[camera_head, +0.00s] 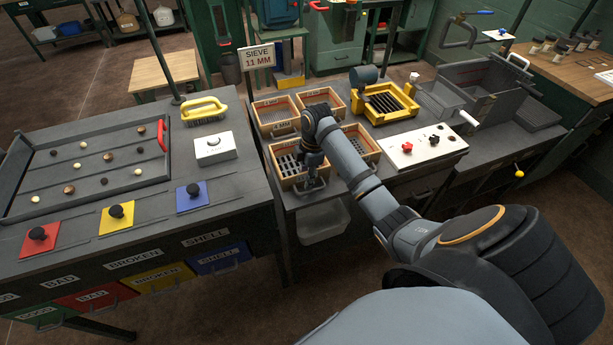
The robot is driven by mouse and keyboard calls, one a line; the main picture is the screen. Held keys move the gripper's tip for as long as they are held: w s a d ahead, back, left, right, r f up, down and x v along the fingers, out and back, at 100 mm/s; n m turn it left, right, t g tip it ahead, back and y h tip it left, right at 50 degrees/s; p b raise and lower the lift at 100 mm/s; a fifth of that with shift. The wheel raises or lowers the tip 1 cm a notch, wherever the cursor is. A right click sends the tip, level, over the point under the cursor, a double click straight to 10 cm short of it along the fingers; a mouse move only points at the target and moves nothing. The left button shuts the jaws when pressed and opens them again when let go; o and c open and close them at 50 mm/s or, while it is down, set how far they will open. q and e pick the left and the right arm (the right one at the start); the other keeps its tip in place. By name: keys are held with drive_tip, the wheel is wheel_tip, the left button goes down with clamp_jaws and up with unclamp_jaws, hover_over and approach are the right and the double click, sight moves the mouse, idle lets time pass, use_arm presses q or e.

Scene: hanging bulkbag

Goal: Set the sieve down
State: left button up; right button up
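Several wooden-framed sieves lie on the bench in the middle. The front left sieve (284,180) has a dark slotted mesh. My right arm reaches over it from the right, and my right gripper (312,186) points down at its front right edge. The gripper overlaps the sieve's rim in this view; I cannot tell whether its fingers are closed on it. The other sieves are at the back left (272,104), the back right (309,96) and the front right (369,153), partly behind my arm. My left gripper is out of view.
A yellow frame (404,103) with a dark grate stands behind the sieves. A white panel (425,148) with red and black knobs lies to the right. A "SIEVE 11 MM" sign (257,57) stands behind. A clear bin (322,222) hangs below the bench front. The sorting table (110,190) is left.

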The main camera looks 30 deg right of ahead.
drive_tip(key=shift+r, duration=0.1)
drive_tip(key=r, duration=0.4)
drive_tip(key=d+r, duration=0.1)
drive_tip(key=r, duration=0.1)
drive_tip(key=shift+s+r, duration=0.1)
drive_tip(key=shift+r, duration=0.3)
drive_tip(key=r+p, duration=0.4)
drive_tip(key=r, duration=0.1)
drive_tip(key=shift+s+d+r, duration=0.15)
drive_tip(key=shift+s+d, duration=0.05)
